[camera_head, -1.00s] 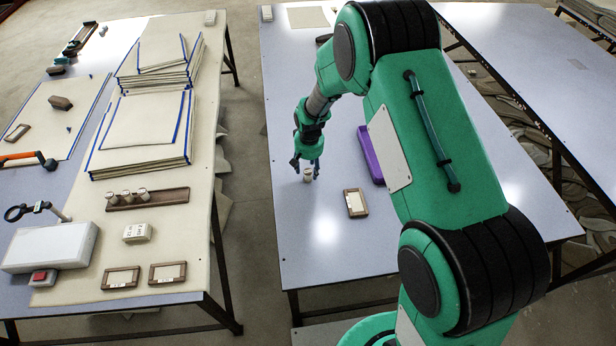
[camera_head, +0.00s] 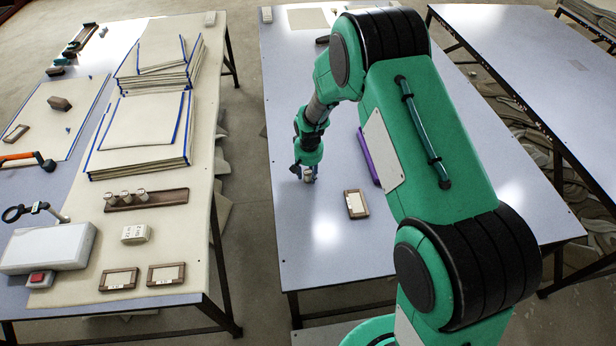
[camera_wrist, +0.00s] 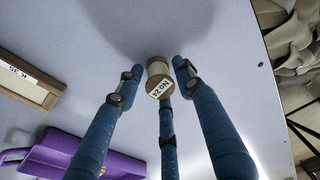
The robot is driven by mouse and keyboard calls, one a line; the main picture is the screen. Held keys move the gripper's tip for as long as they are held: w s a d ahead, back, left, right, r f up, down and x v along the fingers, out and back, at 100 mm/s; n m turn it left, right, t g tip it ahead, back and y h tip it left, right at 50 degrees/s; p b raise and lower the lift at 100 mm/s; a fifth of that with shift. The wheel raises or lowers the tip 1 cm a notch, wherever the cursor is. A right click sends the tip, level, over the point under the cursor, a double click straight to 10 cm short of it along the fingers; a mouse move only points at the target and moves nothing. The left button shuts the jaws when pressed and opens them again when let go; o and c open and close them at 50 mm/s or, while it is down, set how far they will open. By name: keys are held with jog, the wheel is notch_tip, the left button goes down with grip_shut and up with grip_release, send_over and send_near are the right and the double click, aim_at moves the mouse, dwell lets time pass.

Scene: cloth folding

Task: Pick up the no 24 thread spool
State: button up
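The no 24 thread spool (camera_wrist: 158,76) stands on the grey-blue table, with its "No 24" label facing the wrist camera. In the head view the spool (camera_head: 308,176) is small and partly covered by the fingers. My gripper (camera_wrist: 161,80) is open, with its blue fingers around the spool and visible gaps on the left and right sides. In the head view my gripper (camera_head: 304,173) is low over the table at the spool. Whether the third finger touches the spool cannot be told.
A wooden frame (camera_head: 356,204) labelled K 35 lies on the same table (camera_head: 330,250). A purple object (camera_head: 368,156) lies beyond it, close to my arm. Several other spools (camera_head: 126,196) stand in a tray (camera_head: 168,199) on the left table.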

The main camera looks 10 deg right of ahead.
aim_at(308, 173)
jog(key=c, duration=0.5)
jog(key=shift+r, duration=0.15)
jog(key=shift+r, duration=0.5)
jog(key=shift+s+r+p, duration=0.2)
jog(key=shift+r+p, duration=0.15)
jog(key=shift+r, duration=0.3)
jog(key=shift+s+r+p, duration=0.15)
jog(key=shift+r+p, duration=0.2)
jog(key=shift+r, duration=0.25)
jog(key=s, duration=0.5)
jog(key=s+d+p, duration=0.1)
jog(key=s, duration=0.4)
jog(key=s+d+r+p, duration=0.1)
jog(key=s, duration=0.4)
jog(key=shift+s+r, duration=0.1)
